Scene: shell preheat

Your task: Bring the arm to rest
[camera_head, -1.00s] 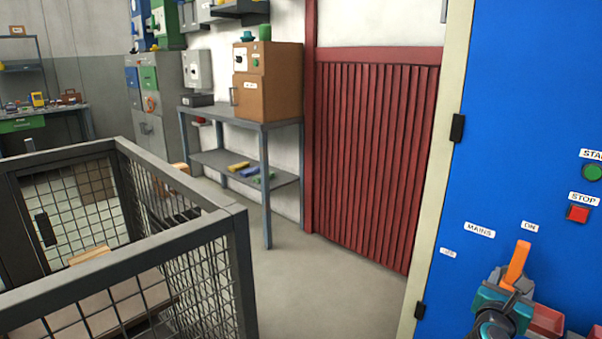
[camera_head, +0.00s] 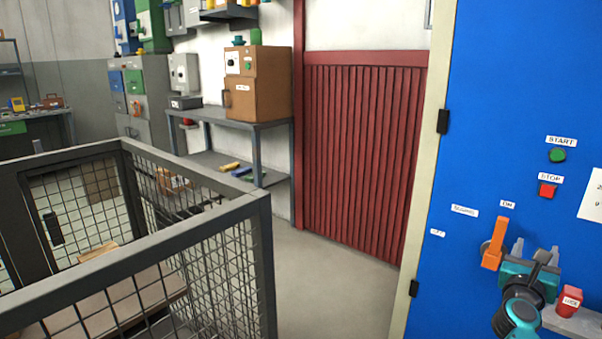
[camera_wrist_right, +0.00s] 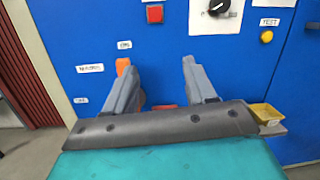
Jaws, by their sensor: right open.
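The mains switch has an orange handle (camera_head: 495,245) on the blue cabinet door (camera_head: 490,100). The handle stands nearly upright, its top just under the ON label (camera_head: 507,204). My right gripper (camera_head: 535,252) is open and empty, just right of the handle in the head view and seemingly apart from it. In the right wrist view, my open fingers (camera_wrist_right: 160,78) point at the blue door, and the orange handle (camera_wrist_right: 122,66) shows partly behind the left finger. My left gripper is not in view.
A green START button (camera_head: 557,155) and red STOP button (camera_head: 548,190) sit above the gripper. A red block marked LOCK (camera_head: 569,300) stands on a grey ledge (camera_head: 575,322) right of it. A mesh cage (camera_head: 235,270) fills the lower left. Open floor (camera_head: 335,290) lies between cage and cabinet.

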